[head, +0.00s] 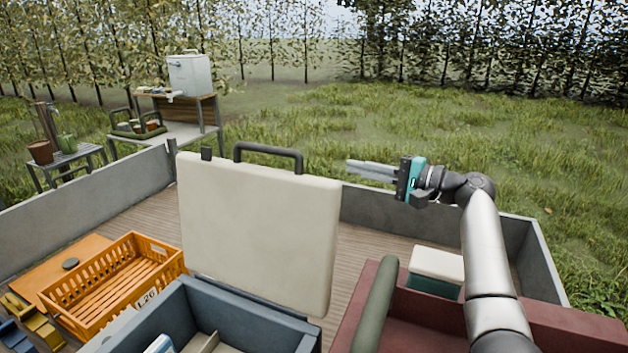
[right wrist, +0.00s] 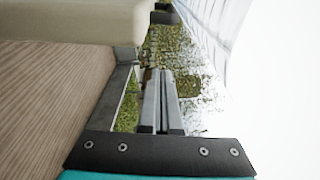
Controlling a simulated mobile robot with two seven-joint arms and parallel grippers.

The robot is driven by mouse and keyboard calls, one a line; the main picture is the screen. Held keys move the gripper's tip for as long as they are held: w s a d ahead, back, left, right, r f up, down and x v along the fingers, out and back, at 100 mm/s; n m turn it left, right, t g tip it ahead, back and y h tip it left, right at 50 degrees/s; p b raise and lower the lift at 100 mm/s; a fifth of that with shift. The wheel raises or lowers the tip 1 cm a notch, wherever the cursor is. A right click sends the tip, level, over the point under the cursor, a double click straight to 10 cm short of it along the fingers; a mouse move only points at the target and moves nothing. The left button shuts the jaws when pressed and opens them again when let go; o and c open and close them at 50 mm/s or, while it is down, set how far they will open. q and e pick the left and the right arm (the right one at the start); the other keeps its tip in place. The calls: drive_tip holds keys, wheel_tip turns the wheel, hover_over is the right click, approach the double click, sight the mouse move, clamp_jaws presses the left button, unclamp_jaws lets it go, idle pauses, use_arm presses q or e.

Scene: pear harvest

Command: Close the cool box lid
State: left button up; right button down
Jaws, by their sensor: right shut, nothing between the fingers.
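The cool box (head: 232,317) is blue-grey and stands at the bottom centre of the head view, its inside partly visible. Its cream lid (head: 258,235) stands upright and open, with a dark handle (head: 268,150) on its top edge. My right gripper (head: 349,171) is shut and empty. It points left, just right of the lid's upper right corner in the picture, with a small gap seen between them. In the right wrist view the shut fingers (right wrist: 163,98) show, with a cream surface, apparently the lid (right wrist: 70,20), at the upper left. My left gripper is out of view.
An orange crate (head: 118,302) stands left of the cool box. A dark red box (head: 425,315) with a green bar (head: 377,300) and a small white-topped box (head: 437,264) are at the right. Low grey walls (head: 85,212) edge the wooden deck. A table (head: 175,132) stands beyond.

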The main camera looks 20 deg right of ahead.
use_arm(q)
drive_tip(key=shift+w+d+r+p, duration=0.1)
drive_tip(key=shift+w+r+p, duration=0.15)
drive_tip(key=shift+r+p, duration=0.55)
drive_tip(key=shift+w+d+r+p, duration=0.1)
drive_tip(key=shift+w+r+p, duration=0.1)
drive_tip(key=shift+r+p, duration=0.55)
use_arm(e)
drive_tip(key=w+a, duration=0.4)
drive_tip(key=a, duration=0.4)
drive_tip(key=shift+w, duration=0.3)
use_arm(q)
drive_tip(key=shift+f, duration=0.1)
use_arm(e)
drive_tip(key=shift+a, duration=0.15)
